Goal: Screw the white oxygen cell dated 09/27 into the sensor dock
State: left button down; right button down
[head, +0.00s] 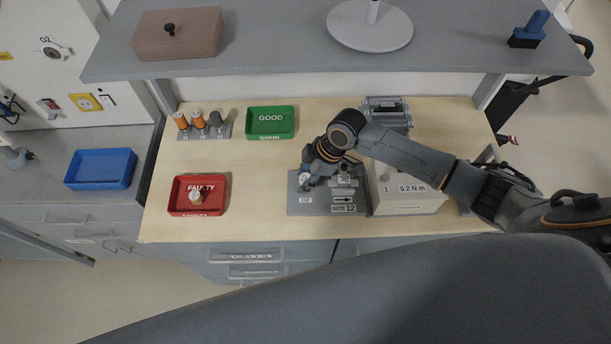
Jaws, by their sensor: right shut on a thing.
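The grey sensor dock plate (314,208), marked "SIZE 12", lies on the wooden bench. My right gripper (305,182) points down over the left part of this plate. It is shut on a small whitish thing, apparently the white oxygen cell, mostly hidden by the fingers. Its date cannot be read, and I cannot tell whether it touches the dock. Another pale cell (196,198) stands in the red tray marked "FAULTY" (177,206). A rack (184,135) at the back left holds two orange-topped cells and a grey one. My left gripper is not in view.
A green tray marked "GOOD" (270,109) stands behind the dock. A box marked "0.2 N m" (408,205) stands right of the dock, partly under my right arm. A grey shelf (270,50) overhangs the bench's back. A blue tray (101,151) is at left. Bench between trays and dock is clear.

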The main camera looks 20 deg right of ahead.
aim_at(305, 178)
jog(key=shift+s+d+f+m+t, duration=0.1)
jog(key=shift+s+f+m+t, duration=0.25)
jog(key=shift+m, duration=0.75)
jog(key=c, duration=1)
grip_release()
jog(key=shift+f, duration=0.1)
jog(key=shift+w, duration=0.15)
jog(key=shift+w, duration=0.1)
jog(key=shift+r, duration=0.2)
jog(key=shift+w+r, duration=0.15)
jog(key=shift+r, duration=3.45)
